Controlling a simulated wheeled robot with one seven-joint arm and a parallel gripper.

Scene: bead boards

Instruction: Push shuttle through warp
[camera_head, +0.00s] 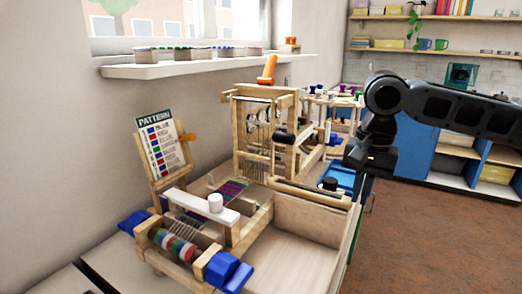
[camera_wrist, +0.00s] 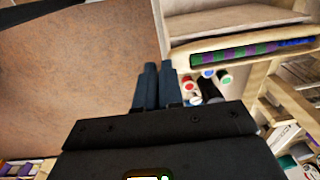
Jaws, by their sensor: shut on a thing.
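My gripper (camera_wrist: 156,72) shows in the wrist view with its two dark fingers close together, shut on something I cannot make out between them. In the head view my dark arm comes in from the right and ends just right of the wooden loom (camera_head: 240,118). Many thin warp threads (camera_head: 258,165) hang in its upright frame and run toward the front. A colourful woven strip (camera_head: 232,188) lies ahead of them, and a roller with coloured bands (camera_head: 174,245) sits at the front between blue knobs. I cannot pick out the shuttle with certainty.
A wooden box (camera_head: 308,218) stands at the loom's right, with a slotted bar along its back edge; the bar (camera_wrist: 245,50) shows green and purple in the wrist view. Several coloured round ends (camera_wrist: 208,74) lie below it. A pattern card (camera_head: 163,148) stands at left. The floor at right is clear.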

